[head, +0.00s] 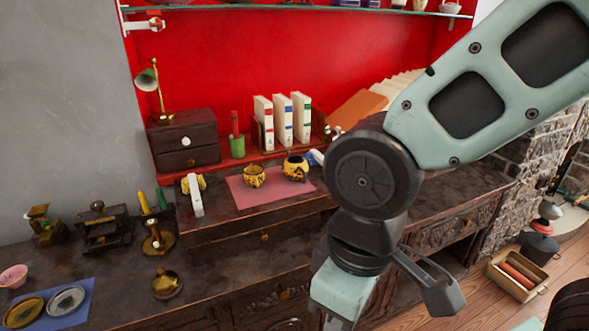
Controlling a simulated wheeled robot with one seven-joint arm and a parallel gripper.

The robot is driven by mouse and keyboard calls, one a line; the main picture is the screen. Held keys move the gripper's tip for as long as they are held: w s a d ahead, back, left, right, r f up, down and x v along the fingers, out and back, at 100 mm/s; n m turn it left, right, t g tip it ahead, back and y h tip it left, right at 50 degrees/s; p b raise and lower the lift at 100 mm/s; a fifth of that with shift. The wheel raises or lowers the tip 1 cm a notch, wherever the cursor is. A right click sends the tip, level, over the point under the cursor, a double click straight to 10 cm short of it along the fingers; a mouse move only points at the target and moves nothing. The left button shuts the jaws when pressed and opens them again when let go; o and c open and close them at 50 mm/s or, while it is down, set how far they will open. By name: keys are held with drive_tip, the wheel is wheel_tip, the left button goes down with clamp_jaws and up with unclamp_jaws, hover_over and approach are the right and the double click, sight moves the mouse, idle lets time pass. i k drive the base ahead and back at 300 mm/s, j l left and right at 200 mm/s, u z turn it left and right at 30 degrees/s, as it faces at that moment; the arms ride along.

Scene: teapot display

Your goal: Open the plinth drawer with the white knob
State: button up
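The plinth is a small dark wooden box (165,130) with two stacked drawers, in the left half of the head view against the red wall. Its upper drawer (167,147) has a round white knob (186,141) and looks shut. The lower drawer (178,162) has a dark knob and also looks shut. My gripper (395,300) is low in the view, right of the plinth and well apart from it. Its end is partly cut off by the bottom edge, so I cannot tell whether it is open. I see nothing held in it.
A green lamp (147,80) stands on the plinth. A green cup (237,147) and white binders (283,120) stand to its right. A white angular object (195,195) stands in front, left of a yellow-black teapot (295,168) on a pink mat (270,197). A glass shelf (290,8) hangs above.

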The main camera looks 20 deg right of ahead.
sight(169, 141)
drive_tip(key=i+j+u, duration=0.2)
drive_tip(key=i+j, duration=0.5)
drive_tip(key=j, duration=0.1)
